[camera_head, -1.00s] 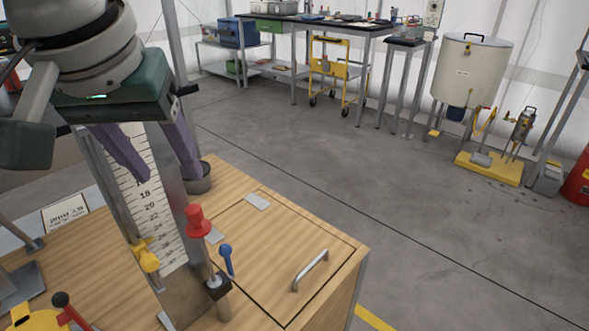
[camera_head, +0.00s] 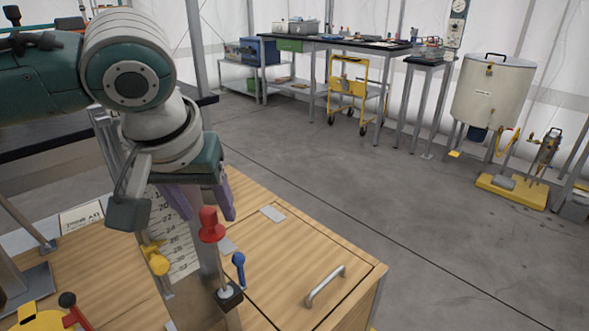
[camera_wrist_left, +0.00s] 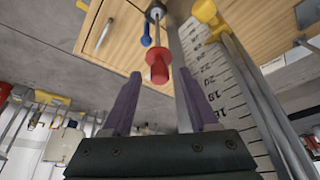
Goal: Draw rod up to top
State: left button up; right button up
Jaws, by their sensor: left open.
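The rod is thin and metallic, with a red knob (camera_head: 209,226) on its upper end and its lower end in a dark collar (camera_head: 230,297). It stands nearly upright in front of the numbered white scale (camera_head: 181,258). In the left wrist view the red knob (camera_wrist_left: 157,68) appears between the fingertips, with the rod running away beyond it. My left gripper (camera_head: 209,217) has two purple fingers, spread open and pointing down at the knob. It holds nothing. Whether the fingers touch the knob cannot be told. My right gripper is not in view.
A blue-handled lever (camera_head: 239,268) stands close beside the rod. A yellow knob (camera_head: 158,260) sits at the scale's left side. The wooden cabinet top (camera_head: 290,255) with a metal handle (camera_head: 325,286) is clear to the right. A red-and-black lever (camera_head: 72,308) is at lower left.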

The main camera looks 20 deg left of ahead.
pick_arm(q)
grip_shut()
dwell(0.3)
dwell(1.0)
